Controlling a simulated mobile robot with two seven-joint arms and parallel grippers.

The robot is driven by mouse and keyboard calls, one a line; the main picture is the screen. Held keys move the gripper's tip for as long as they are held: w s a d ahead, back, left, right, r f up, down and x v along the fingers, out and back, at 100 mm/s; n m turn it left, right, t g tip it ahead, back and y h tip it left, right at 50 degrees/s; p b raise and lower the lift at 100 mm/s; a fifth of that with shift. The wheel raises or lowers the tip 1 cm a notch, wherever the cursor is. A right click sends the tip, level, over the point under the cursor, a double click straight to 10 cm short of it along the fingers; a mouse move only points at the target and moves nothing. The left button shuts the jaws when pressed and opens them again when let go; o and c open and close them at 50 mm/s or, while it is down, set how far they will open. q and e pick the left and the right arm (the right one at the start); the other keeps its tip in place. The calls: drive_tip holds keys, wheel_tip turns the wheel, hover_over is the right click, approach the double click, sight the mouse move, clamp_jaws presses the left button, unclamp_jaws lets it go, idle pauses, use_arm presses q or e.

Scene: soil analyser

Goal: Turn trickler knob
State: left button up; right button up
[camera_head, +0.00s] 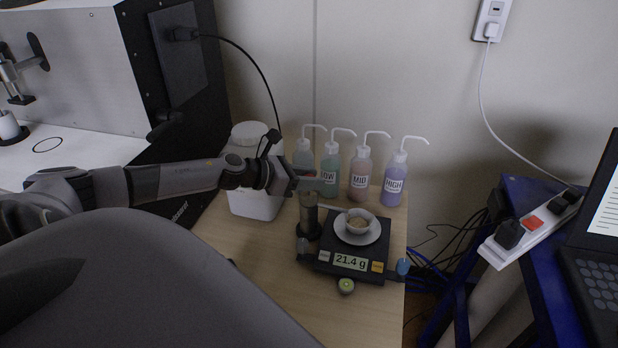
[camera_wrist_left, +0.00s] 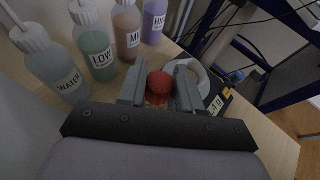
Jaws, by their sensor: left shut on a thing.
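The trickler (camera_head: 308,218) is a dark upright column left of the scale (camera_head: 322,268). Its round red knob (camera_wrist_left: 160,82) shows between my fingers in the left wrist view; in the head view the gripper hides it. My left gripper (camera_head: 312,183) reaches in from the left over the trickler's top. In the left wrist view, my left gripper (camera_wrist_left: 159,90) has one finger on each side of the knob and is shut on it. The scale reads 21.4 g and carries a white dish (camera_head: 358,238) with a small cup of brown material (camera_head: 357,222). My right gripper is not in view.
Several wash bottles stand behind along the wall, including one labelled HIGH (camera_head: 394,182) and one labelled MID (camera_head: 360,175). A large white jar (camera_head: 248,200) stands behind my left wrist. A power strip (camera_head: 522,236) lies at the right.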

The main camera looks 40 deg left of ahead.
use_arm(q)
drive_tip(key=shift+r+n+t+y, duration=0.15)
drive_tip(key=shift+n+t+y, duration=0.25)
drive_tip(key=shift+n+y, duration=1.25)
drive_tip(key=shift+d+n+y, duration=0.1)
drive_tip(key=shift+n+y, duration=1.75)
drive_tip(key=shift+y, duration=0.5)
drive_tip(key=n+g+y, duration=0.1)
drive_tip(key=n+y, duration=0.2)
drive_tip(key=n+g+y, duration=0.2)
drive_tip(key=n+y, duration=0.1)
drive_tip(key=shift+g+y, duration=0.3)
drive_tip(key=n+g+y, duration=0.2)
drive_tip(key=n+g, duration=0.1)
drive_tip(key=n+g+y, duration=0.1)
drive_tip(key=n+g, duration=0.2)
drive_tip(key=shift+n+y, duration=0.3)
drive_tip(key=shift+y, duration=0.1)
drive_tip(key=n+g, duration=0.5)
drive_tip(key=g, duration=0.2)
drive_tip(key=shift+n+b, duration=0.4)
drive_tip(key=shift+a+g, duration=0.2)
drive_tip(key=shift+g, duration=0.1)
drive_tip(key=o, duration=1)
